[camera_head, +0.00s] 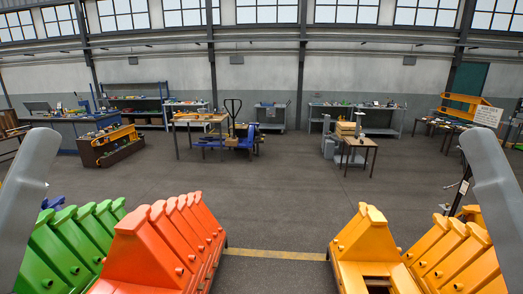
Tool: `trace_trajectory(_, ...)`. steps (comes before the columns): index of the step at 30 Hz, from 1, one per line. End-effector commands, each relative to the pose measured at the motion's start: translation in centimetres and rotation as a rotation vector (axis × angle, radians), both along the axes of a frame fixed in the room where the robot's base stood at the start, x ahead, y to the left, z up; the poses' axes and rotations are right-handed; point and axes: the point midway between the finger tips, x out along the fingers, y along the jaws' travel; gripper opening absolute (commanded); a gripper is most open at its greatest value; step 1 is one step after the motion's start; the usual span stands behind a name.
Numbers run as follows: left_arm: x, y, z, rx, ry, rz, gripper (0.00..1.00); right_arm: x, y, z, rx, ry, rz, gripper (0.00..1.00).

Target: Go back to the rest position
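Rows of fork frames stand in front of me: green frames (70,245) at the left, orange-red frames (165,245) beside them, yellow frames (365,250) right of centre and more yellow frames (455,255) at the far right. The lower picture edge cuts them off. A grey link of my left arm rises at the left edge and one of my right arm at the right edge. Neither gripper shows, so I cannot see what they hold.
An open gap of grey floor with a yellow line (275,254) lies between the orange-red and yellow rows. Beyond is wide clear floor (275,200). Farther back stand a blue pallet truck (240,138), wooden-topped tables (358,143) and workbenches along the wall.

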Motion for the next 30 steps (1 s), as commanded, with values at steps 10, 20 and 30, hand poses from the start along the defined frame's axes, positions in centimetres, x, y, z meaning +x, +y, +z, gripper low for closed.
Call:
trace_trajectory(10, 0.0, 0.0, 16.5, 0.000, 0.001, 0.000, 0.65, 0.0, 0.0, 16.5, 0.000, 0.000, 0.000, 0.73)
trace_trajectory(20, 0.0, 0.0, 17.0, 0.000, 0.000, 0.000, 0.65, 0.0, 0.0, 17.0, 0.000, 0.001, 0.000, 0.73)
trace_trajectory(30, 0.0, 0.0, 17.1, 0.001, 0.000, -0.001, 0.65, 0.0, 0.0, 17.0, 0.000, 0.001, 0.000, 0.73)
